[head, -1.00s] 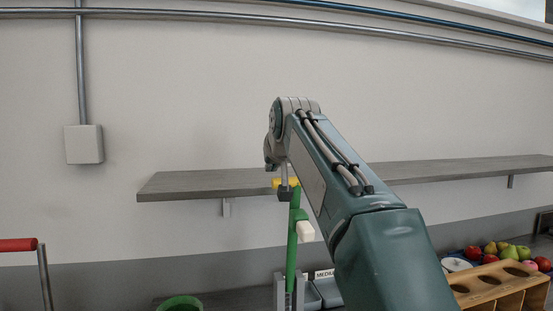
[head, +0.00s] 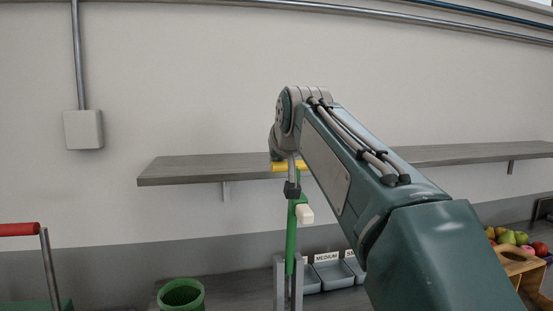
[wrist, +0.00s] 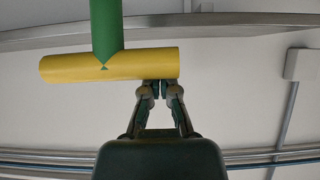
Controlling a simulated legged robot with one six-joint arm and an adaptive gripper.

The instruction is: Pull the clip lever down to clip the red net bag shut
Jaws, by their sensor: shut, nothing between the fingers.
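The clip lever is a green upright bar (head: 291,235) with a yellow cross handle (head: 277,167) on top. In the wrist view the yellow handle (wrist: 75,67) lies crosswise on the green bar (wrist: 105,25). My gripper (wrist: 160,84) is shut and empty, its fingertips at the handle's right part in that view. They overlap the handle's edge; I cannot tell whether they touch it. In the head view my gripper (head: 292,192) points down in front of the lever, its tips just below the handle. No red net bag is visible.
A grey shelf (head: 185,170) runs along the wall behind the lever. A white block (head: 304,214) sits beside the green bar, above a grey stand (head: 280,285). A green bin (head: 181,290) is at lower left, grey trays (head: 330,276) and a wooden rack (head: 518,262) at right.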

